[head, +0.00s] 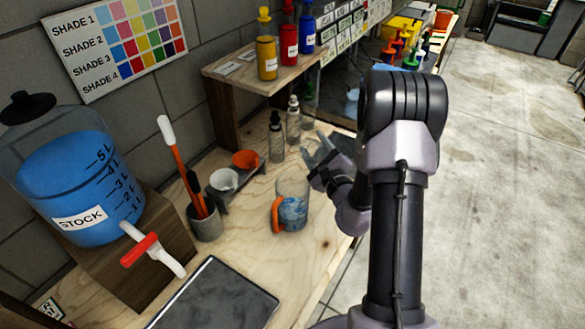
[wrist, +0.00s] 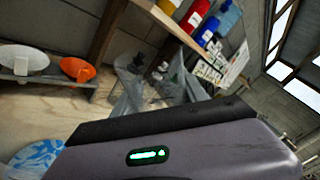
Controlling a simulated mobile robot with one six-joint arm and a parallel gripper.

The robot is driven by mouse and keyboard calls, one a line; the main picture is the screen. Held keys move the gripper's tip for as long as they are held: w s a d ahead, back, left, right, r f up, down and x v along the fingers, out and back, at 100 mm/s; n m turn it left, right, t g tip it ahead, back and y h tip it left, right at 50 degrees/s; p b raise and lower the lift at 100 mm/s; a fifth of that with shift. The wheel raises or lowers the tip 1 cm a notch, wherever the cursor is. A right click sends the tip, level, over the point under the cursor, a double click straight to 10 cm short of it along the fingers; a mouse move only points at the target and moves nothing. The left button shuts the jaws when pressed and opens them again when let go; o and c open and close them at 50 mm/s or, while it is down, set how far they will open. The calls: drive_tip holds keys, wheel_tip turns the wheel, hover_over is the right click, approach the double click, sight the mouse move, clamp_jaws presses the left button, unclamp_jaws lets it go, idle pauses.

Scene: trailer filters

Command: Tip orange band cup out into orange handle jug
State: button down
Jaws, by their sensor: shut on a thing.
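The orange handle jug (head: 292,208) is clear and stands upright on the wooden bench, with blue and white marbled contents and its orange handle at the left. The round blue and white patch at the lower left of the wrist view (wrist: 36,160) looks like its contents. My gripper (head: 320,160) is just right of and behind the jug, higher than the bench. Its grey fingers also show in the wrist view (wrist: 158,88), which is tilted. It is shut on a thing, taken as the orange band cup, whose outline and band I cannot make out.
A rack with white (head: 224,180) and orange (head: 246,159) funnels and two dropper bottles (head: 276,138) stand behind the jug. A stirrer pot (head: 205,222), the blue stock tank (head: 75,180) and a dark flat plate (head: 215,297) are left. A bottle shelf (head: 235,82) is behind.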

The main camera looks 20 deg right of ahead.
drive_tip(key=shift+r+m+g+p, duration=0.15)
drive_tip(key=shift+m+g+p, duration=0.15)
drive_tip(key=shift+m+p, duration=0.5)
drive_tip(key=d+f+m+g+y, duration=0.2)
drive_tip(key=d+f+m, duration=0.2)
drive_tip(key=f+m, duration=0.45)
drive_tip(key=r+n+p, duration=0.1)
drive_tip(key=p, duration=0.1)
drive_tip(key=r+p, duration=0.2)
drive_tip(key=shift+w+a+n, duration=0.1)
drive_tip(key=shift+w+n, duration=0.25)
